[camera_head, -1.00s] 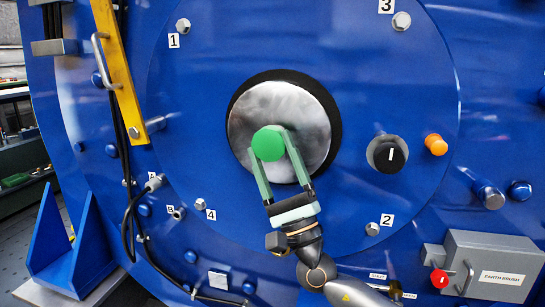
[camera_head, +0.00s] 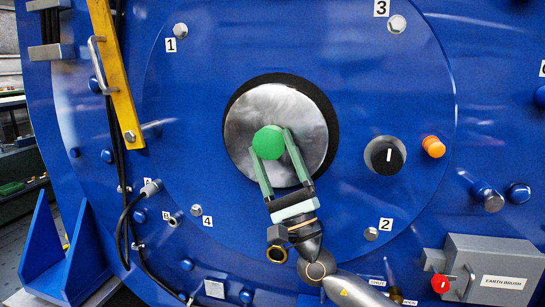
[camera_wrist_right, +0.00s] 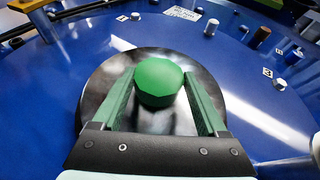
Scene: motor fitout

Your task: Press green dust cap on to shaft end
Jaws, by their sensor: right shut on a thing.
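The green dust cap (camera_head: 268,142) sits in front of the shaft end (camera_head: 300,120), a round bare-metal face in the middle of the blue motor end plate. My right gripper (camera_head: 270,150) comes up from below, with its two green fingers shut on the cap. In the right wrist view the cap (camera_wrist_right: 158,82) is between the finger ends, with the metal face (camera_wrist_right: 150,122) behind it. Whether the cap touches the face is hidden. My left gripper is in neither view.
Numbered bolts surround the plate, one being bolt 4 (camera_head: 196,210). A black knob (camera_head: 385,155) and an orange button (camera_head: 433,146) stick out at right. A grey earth brush box (camera_head: 492,268) is low right. A yellow bar (camera_head: 114,75) and black cables (camera_head: 128,225) are at left.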

